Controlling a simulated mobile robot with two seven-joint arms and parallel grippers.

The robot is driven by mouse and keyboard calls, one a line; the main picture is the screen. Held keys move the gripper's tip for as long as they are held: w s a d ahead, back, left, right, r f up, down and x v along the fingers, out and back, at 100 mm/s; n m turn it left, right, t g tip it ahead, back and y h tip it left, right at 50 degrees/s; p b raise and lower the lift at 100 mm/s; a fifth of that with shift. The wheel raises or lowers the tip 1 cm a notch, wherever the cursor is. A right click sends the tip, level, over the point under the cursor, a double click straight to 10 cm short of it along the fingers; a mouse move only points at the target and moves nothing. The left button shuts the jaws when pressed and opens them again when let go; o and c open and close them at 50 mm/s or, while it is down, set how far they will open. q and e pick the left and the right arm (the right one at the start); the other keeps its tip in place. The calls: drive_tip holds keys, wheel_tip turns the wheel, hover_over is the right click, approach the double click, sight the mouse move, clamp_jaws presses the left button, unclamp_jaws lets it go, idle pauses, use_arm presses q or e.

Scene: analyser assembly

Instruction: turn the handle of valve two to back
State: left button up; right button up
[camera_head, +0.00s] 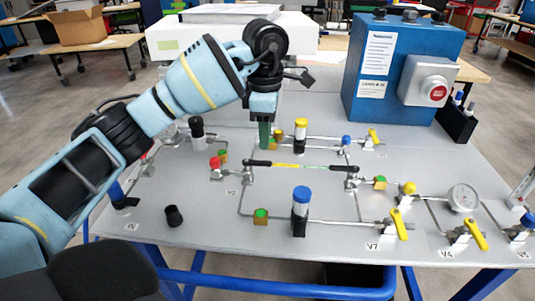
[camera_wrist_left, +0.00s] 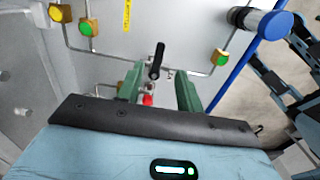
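Valve two, with the faint label V2 (camera_head: 230,192) near it, sits on the left middle of the grey panel. Its black handle (camera_head: 258,163) lies along the pipe and points right in the head view. In the left wrist view the black handle (camera_wrist_left: 157,62) stands in the gap between the fingers, with a red cap (camera_wrist_left: 148,100) below. My left gripper (camera_head: 265,134) points down just behind the handle in the head view. Its green fingers (camera_wrist_left: 158,88) are apart, and I see no contact with the handle. My right gripper is not in view.
A yellow-capped cylinder (camera_head: 300,133) stands close right of the gripper, and a black-capped one (camera_head: 196,132) stands to its left. A blue-capped cylinder (camera_head: 300,205) stands in front. A second black lever (camera_head: 345,168) is to the right. A blue box (camera_head: 390,70) stands behind.

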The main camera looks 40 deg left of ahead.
sight(266, 162)
use_arm(q)
wheel_tip(266, 162, down, 7)
drive_tip(key=shift+r, duration=0.2)
drive_tip(key=shift+c, duration=0.3)
clamp_jaws()
